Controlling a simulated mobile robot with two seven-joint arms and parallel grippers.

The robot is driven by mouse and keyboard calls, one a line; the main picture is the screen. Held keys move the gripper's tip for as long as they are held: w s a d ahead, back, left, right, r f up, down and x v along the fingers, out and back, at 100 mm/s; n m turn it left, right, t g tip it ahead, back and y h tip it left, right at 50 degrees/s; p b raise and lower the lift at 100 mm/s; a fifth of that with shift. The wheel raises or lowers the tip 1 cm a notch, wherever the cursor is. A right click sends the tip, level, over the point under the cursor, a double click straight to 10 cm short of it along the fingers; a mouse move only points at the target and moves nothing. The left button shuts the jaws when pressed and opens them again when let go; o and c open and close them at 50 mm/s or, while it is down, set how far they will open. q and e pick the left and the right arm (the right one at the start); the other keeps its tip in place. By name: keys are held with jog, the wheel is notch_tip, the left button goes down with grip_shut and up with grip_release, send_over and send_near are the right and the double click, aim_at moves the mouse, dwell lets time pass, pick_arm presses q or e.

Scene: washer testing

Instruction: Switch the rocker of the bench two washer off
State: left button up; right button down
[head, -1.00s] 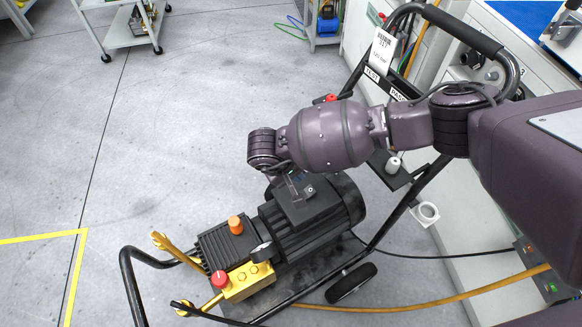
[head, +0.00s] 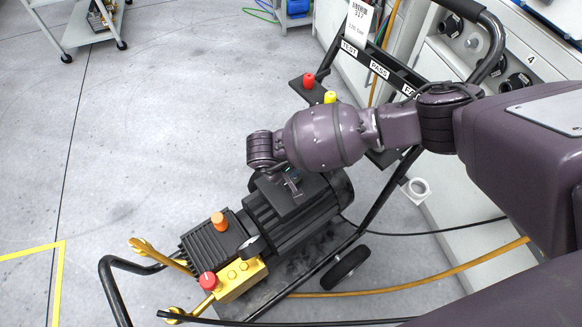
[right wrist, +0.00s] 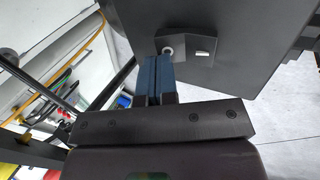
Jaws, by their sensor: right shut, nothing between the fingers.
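The washer (head: 300,215) has a black ribbed motor, a brass pump head (head: 240,280) and a black wheeled frame. A dark switch box (head: 284,204) sits on top of the motor. In the right wrist view its black rocker (right wrist: 187,49) shows a round mark on the left and a light bar mark on the right. My right gripper (head: 296,190) is shut and empty, over the box. Its blue fingertips (right wrist: 159,60) are at the round-mark end of the rocker; I cannot tell whether they touch. My left gripper is out of view.
A red knob (head: 309,79) and a yellow knob (head: 330,97) stand near the handle, beside TEST and PASS labels. A white bench (head: 480,75) with dark connectors is at right. A yellow hose (head: 400,283) crosses the floor. Open floor (head: 130,150) lies left.

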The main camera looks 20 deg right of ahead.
jog(key=shift+d+f+y, duration=0.3)
jog(key=shift+f+y, duration=0.1)
jog(key=shift+y, duration=0.1)
jog(key=shift+f+g+y, duration=0.1)
jog(key=shift+g+y, duration=0.2)
jog(key=shift+y, duration=0.1)
jog(key=shift+a, duration=0.15)
jog(key=shift+a, duration=0.15)
jog(key=shift+s+a+r, duration=0.2)
jog(key=shift+a+r, duration=0.1)
jog(key=shift+a, duration=0.2)
